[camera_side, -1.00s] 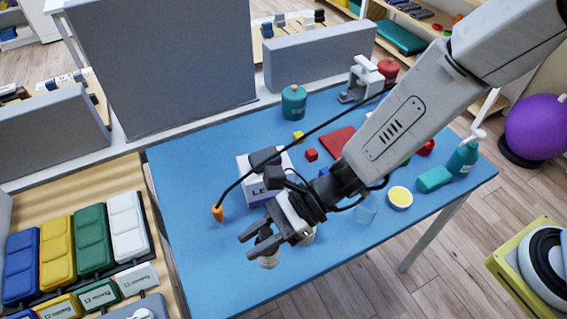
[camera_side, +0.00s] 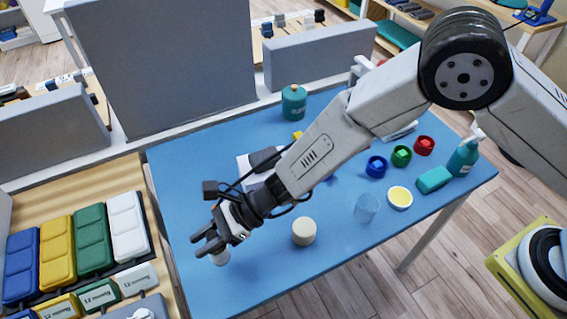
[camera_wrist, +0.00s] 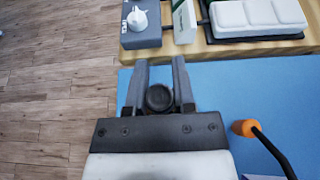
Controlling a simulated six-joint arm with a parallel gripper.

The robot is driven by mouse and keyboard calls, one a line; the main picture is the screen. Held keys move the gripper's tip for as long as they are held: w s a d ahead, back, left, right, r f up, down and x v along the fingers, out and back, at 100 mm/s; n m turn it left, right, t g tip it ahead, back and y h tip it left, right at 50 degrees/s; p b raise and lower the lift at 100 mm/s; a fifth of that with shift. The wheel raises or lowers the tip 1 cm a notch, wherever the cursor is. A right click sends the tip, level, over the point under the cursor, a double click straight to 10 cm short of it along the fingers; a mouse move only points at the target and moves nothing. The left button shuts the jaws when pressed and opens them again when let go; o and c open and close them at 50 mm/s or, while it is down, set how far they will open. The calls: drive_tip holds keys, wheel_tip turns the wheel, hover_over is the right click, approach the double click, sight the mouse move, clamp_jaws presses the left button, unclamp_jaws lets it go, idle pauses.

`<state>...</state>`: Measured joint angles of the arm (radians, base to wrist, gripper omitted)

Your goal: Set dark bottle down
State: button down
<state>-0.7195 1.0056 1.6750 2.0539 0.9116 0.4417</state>
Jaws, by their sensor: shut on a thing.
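My gripper (camera_side: 208,243) is over the near left part of the blue table (camera_side: 185,190). In the wrist view, a dark round top (camera_wrist: 158,97), taken to be the dark bottle's, sits between the two fingers (camera_wrist: 158,85), which are shut on it.
A cream cylinder (camera_side: 303,231) stands right of my gripper, with a clear cup (camera_side: 366,208) farther right. An orange tip on a black cable (camera_wrist: 243,128) lies near my gripper. A side bench with coloured pads (camera_side: 90,240) borders the table on the left.

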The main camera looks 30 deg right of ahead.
drive_tip(key=shift+w+a+f, duration=0.3)
drive_tip(key=shift+a+f, duration=0.05)
drive_tip(key=shift+f, duration=0.15)
drive_tip(key=shift+w+a+f, duration=0.1)
drive_tip(key=shift+f, duration=0.8)
drive_tip(key=shift+w+a+f, duration=0.1)
drive_tip(key=shift+f, duration=0.8)
drive_tip(key=shift+f, duration=0.15)
drive_tip(key=shift+c, duration=2.2)
unclamp_jaws()
